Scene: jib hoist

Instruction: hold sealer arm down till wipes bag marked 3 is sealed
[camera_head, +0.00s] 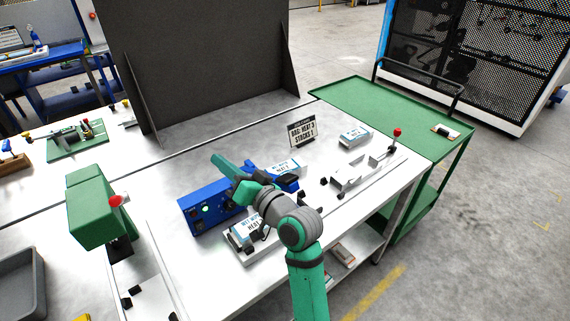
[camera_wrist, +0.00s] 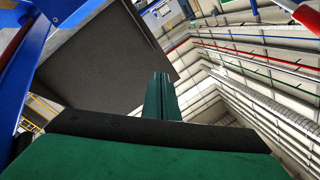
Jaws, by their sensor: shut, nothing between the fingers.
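The blue heat sealer (camera_head: 203,210) stands on the white bench with a green light lit on its front. Its blue arm (camera_head: 288,183) shows partly behind my wrist. My gripper is shut and empty; its two green fingers (camera_wrist: 161,97) lie together in the wrist view. In the head view my wrist is over the sealer and covers much of it, so contact with the arm cannot be told. A wipes bag (camera_head: 243,236) lies at the sealer's front, partly hidden by my arm. Another wipes bag (camera_head: 285,167) lies behind the sealer. I cannot read their numbers.
A sign (camera_head: 302,132) reads "BAG: HEAT 3 STACKS 1". Another bag (camera_head: 355,136) lies farther back. A metal fixture with a red knob (camera_head: 397,132) is on the right, a green press (camera_head: 91,207) on the left. A dark partition (camera_head: 200,60) stands behind; a green cart (camera_head: 395,112) adjoins the bench.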

